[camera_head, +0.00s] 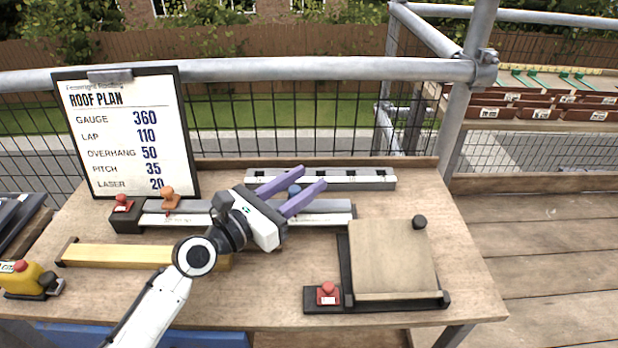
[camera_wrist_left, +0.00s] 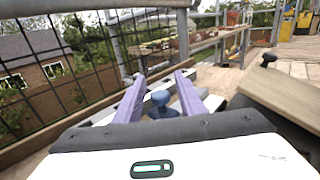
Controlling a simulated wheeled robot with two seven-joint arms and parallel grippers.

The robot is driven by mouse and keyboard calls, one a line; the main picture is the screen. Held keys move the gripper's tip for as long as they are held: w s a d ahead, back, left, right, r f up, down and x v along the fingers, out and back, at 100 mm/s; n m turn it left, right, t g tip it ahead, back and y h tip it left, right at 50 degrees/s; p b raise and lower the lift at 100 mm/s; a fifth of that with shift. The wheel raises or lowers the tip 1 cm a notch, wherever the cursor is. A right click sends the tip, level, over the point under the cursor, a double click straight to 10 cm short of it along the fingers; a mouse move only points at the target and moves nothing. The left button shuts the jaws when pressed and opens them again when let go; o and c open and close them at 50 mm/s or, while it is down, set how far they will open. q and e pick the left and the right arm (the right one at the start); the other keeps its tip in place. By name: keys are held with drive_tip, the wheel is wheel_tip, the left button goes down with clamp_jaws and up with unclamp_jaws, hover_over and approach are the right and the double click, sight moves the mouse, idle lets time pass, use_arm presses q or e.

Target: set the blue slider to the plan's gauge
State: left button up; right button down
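The roof plan board (camera_head: 132,135) stands at the back left of the table and reads gauge 360. A long grey rail (camera_head: 325,206) lies across the table, with a red button at its left end and an orange knob (camera_head: 169,194) near that end. The blue slider (camera_head: 294,190) shows as a round knob on the rail; in the left wrist view the blue knob (camera_wrist_left: 187,97) stands between the fingers. My left gripper (camera_head: 314,177) is open with purple fingers, one on each side of the knob; I cannot tell whether they touch it. My right gripper is not in view.
A grey bar with white markings (camera_head: 345,179) lies behind the rail. A tan board (camera_head: 390,257) on a black frame with a red button (camera_head: 327,292) sits at the front right. A yellow bar (camera_head: 115,255) and a yellow device (camera_head: 24,279) lie at the left.

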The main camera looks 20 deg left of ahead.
use_arm(q)
drive_tip(key=shift+x, duration=0.95)
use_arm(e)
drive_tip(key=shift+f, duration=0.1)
